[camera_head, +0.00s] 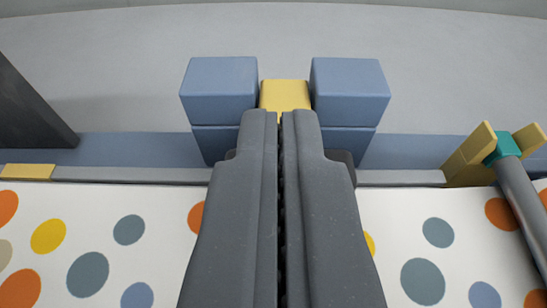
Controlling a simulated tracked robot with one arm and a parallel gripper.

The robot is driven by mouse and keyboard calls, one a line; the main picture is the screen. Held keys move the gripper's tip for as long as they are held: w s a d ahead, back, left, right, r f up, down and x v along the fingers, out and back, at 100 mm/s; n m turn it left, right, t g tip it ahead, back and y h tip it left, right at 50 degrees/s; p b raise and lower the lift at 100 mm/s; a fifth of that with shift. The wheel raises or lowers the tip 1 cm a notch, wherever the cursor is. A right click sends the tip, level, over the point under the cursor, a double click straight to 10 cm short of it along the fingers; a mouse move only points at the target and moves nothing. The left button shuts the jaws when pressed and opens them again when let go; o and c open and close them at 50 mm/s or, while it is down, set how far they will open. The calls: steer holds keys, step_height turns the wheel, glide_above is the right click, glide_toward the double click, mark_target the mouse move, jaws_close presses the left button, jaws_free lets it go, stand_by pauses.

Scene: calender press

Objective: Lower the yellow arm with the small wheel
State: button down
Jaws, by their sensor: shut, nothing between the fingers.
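My gripper (281,116) is in the middle of the view, pointing away from the camera, with its two dark grey fingers shut and nothing between them. A yellow block (285,93) shows just beyond the fingertips, between two blue blocks. It may be part of the yellow arm, but the fingers hide its lower part. I cannot tell whether the fingertips touch it. No small wheel can be made out.
The blue blocks (219,90) and (350,92) stand close on both sides of the fingertips. A dotted white sheet (130,260) lies below. At right, a yellow forked bracket (468,157) holds a grey roller (522,200) with a teal end. A dark panel (28,112) stands at left.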

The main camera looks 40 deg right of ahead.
steer(key=shift+f, duration=0.4)
steer(key=shift+r, duration=0.1)
step_height(320, 180, up, 4)
steer(key=p, duration=0.2)
steer(key=shift+s+a+f+p, duration=0.2)
steer(key=shift+s+a+f, duration=0.3)
steer(key=shift+s+a, duration=0.65)
steer(key=shift+s+a+f+p, duration=0.15)
steer(key=shift+s+a+f, duration=0.45)
steer(key=shift+s, duration=0.8)
steer(key=shift+s+a+f+p, duration=0.2)
steer(key=shift+s+a+f, duration=0.2)
steer(key=shift+s+a, duration=0.8)
steer(key=shift+s+d, duration=0.1)
steer(key=shift+d, duration=0.05)
